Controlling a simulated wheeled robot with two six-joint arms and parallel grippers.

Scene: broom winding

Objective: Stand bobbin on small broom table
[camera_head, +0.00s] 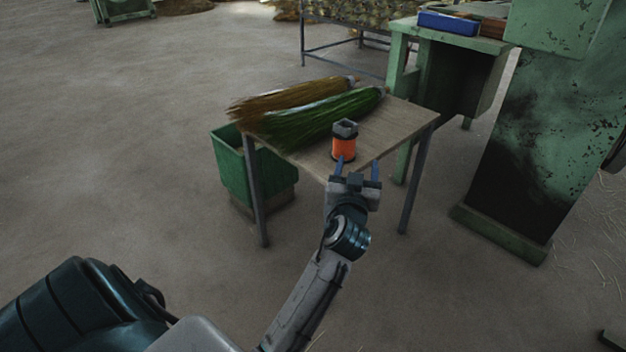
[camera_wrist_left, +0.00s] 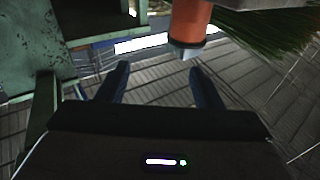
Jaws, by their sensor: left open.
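The bobbin (camera_head: 344,146), wound in orange with a grey block-like top and dark ends, shows upright at the front part of the small broom table (camera_head: 395,125). Its base is partly hidden by my gripper, so its contact with the top cannot be made out. My left gripper (camera_head: 358,168) is open at the table's front edge, its left finger overlapping the bobbin's lower end. In the left wrist view the bobbin (camera_wrist_left: 188,25) is at the top, beyond the right finger and not between the fingers (camera_wrist_left: 160,82). My right gripper is not in view.
A brown broom head (camera_head: 285,100) and a green one (camera_head: 320,117) lie across the table's back and left. A green bin (camera_head: 232,165) stands under its left side. A green machine (camera_head: 540,140) and bench (camera_head: 480,45) stand right. Floor at left is clear.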

